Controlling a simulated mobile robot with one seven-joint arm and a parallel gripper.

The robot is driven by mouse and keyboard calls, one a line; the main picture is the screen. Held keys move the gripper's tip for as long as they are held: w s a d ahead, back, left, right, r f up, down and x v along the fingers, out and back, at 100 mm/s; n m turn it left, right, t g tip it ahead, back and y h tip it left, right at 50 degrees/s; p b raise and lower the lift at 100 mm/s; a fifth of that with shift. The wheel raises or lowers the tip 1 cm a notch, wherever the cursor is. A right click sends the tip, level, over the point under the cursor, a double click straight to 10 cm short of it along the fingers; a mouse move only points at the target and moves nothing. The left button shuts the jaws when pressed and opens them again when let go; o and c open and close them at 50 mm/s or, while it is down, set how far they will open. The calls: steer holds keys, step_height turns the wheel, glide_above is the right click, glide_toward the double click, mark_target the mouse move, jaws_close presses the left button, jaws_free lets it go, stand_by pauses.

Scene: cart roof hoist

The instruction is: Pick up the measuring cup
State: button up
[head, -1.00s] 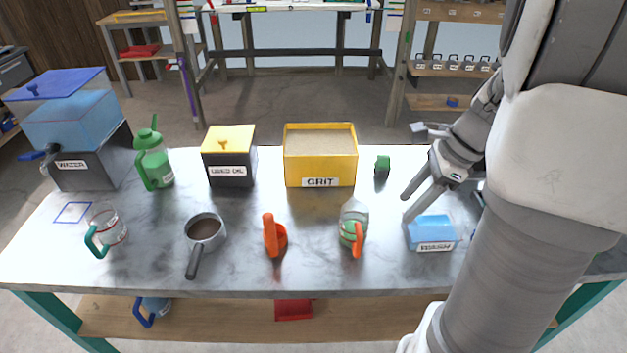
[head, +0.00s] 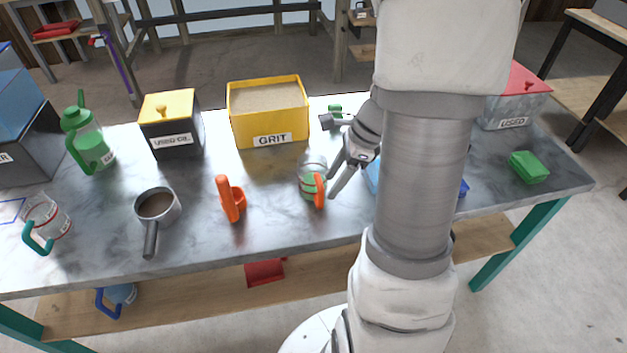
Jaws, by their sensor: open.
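A clear measuring cup with a teal handle and red markings (head: 48,218) stands at the left of the grey table, near a blue outlined square. A second clear cup with an orange handle and green band (head: 311,176) stands right of the table's middle. A blue-handled clear jug (head: 118,296) sits on the lower shelf. My gripper (head: 331,182) is open just right of the orange-handled cup, its fingers pointing down and left. I cannot tell whether a finger touches that cup. Nothing shows between the fingers.
A grey pot (head: 157,206) and an orange scoop (head: 231,199) stand along the front. The yellow grit bin (head: 270,110), used oil box (head: 172,125) and green jug (head: 88,140) stand behind. My arm hides most of the blue wash container. A green block (head: 528,167) lies at right.

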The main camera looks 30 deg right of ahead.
mark_target(323, 196)
steer(key=b+x, duration=0.1)
steer(key=x, duration=0.4)
steer(key=shift+a+f+b, duration=0.15)
steer(key=shift+f+b, duration=0.25)
jaws_close()
